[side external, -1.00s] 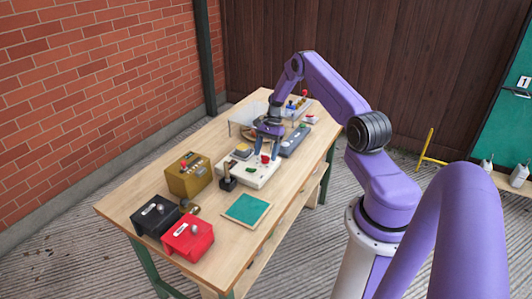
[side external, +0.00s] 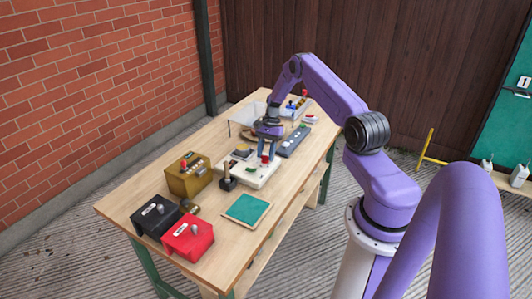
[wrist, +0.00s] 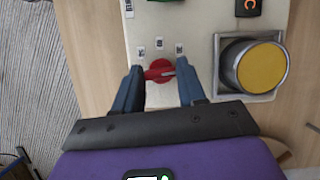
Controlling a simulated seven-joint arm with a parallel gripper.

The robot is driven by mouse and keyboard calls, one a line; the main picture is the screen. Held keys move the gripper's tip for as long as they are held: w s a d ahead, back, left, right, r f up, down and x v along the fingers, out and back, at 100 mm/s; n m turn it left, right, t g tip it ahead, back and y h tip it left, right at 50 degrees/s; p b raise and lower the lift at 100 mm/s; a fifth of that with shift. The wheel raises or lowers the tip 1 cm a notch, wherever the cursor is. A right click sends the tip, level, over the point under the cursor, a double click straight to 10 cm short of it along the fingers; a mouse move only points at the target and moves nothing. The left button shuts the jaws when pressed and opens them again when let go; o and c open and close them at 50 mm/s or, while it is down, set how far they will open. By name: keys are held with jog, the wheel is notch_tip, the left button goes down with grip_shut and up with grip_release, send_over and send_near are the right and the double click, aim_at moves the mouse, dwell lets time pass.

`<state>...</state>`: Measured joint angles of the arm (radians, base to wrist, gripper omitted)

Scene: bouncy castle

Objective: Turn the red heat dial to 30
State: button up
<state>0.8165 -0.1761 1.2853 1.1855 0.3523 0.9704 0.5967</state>
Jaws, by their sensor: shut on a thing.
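The red heat dial (wrist: 159,70) sits on a white control panel (wrist: 140,20). My gripper (wrist: 160,78) is shut on the dial, with one blue finger on each side of it in the wrist view. Small labels (wrist: 159,43) stand in an arc around the dial, too small to read with certainty. A pale mark on the dial points roughly to the right, partly hard to make out. In the side view my gripper (side external: 266,154) reaches down to the panel (side external: 248,172), and the dial shows as a bit of red between the fingers.
A yellow round button (wrist: 260,68) in a grey frame is right of the dial in the wrist view. A joystick (side external: 227,178), a brass box (side external: 188,178), a red box (side external: 188,240), a black box (side external: 155,214) and a green pad (side external: 246,208) stand nearer on the table.

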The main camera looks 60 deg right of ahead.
jog(key=n+g, duration=0.1)
jog(key=n, duration=0.3)
jog(key=shift+w+h, duration=0.15)
jog(key=shift+h, duration=0.15)
jog(key=shift+n+g+h, duration=0.4)
jog(key=shift+n+g, duration=0.4)
jog(key=shift+n, duration=1.1)
jog(key=o, duration=1.1)
jog(key=shift+c, duration=0.2)
jog(key=v, duration=1.2)
jog(key=shift+w+a, duration=0.1)
